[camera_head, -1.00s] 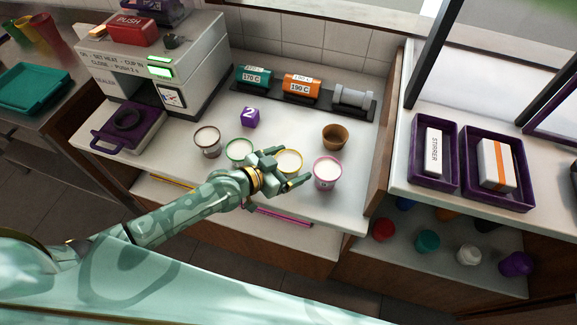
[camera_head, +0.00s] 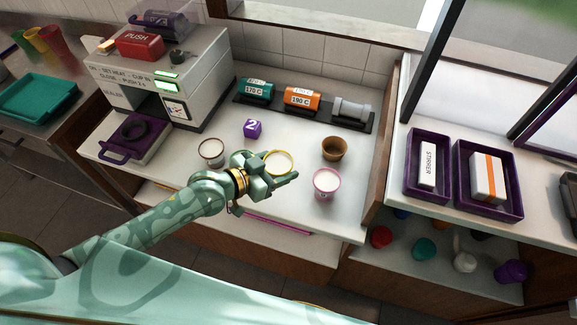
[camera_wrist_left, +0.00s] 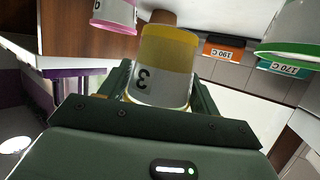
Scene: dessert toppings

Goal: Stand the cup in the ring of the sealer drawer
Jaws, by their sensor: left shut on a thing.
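My left gripper (camera_head: 272,178) is shut on the cup with the yellow rim (camera_head: 278,162). In the left wrist view this cup (camera_wrist_left: 162,65) sits between the fingers, with a "3" on its side. How far it is above the counter I cannot tell. The sealer (camera_head: 170,85) stands at the back left. Its purple drawer (camera_head: 118,141) is out, and a dark ring (camera_head: 134,131) on it looks empty. My right gripper is not in view.
A dark-rimmed cup (camera_head: 212,153), a pink cup (camera_head: 326,185) and a brown cup (camera_head: 334,149) stand nearby. The green-rimmed cup (camera_wrist_left: 290,40) shows in the left wrist view. The counter just before the drawer is clear.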

